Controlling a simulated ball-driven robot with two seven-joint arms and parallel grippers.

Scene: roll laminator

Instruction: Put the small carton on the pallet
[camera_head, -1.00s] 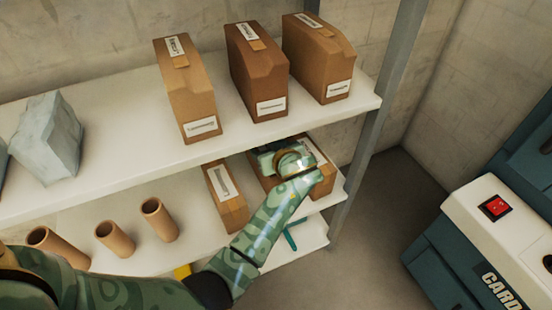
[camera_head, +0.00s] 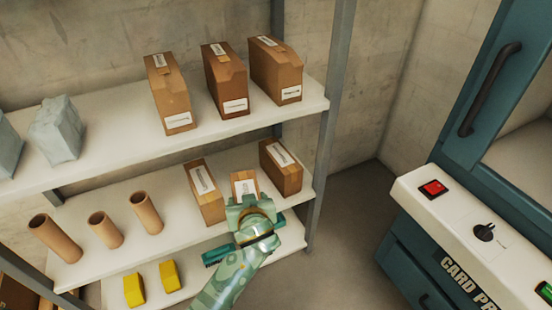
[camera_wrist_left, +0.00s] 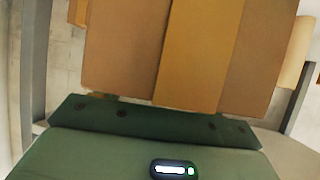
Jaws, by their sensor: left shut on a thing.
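A small brown carton (camera_head: 243,183) with a white label is held in my left gripper (camera_head: 248,206), in front of the middle shelf (camera_head: 150,250). The gripper hides the carton's lower part in the head view. In the left wrist view the carton (camera_wrist_left: 175,55) fills the upper middle, with a lighter tape band down its face, close against the gripper. Whether it touches the shelf cannot be told. A labelled carton (camera_head: 204,194) stands to its left and another (camera_head: 281,168) to its right. The pallet and my right gripper are not in view.
Three larger cartons (camera_head: 224,80) stand on the upper shelf (camera_head: 120,145). Cardboard tubes (camera_head: 104,230) stand on the middle shelf. Yellow items (camera_head: 135,290) and a teal item (camera_head: 217,256) lie below. A grey upright (camera_head: 329,125) bounds the rack. The card press (camera_head: 465,235) stands at right, with clear floor between.

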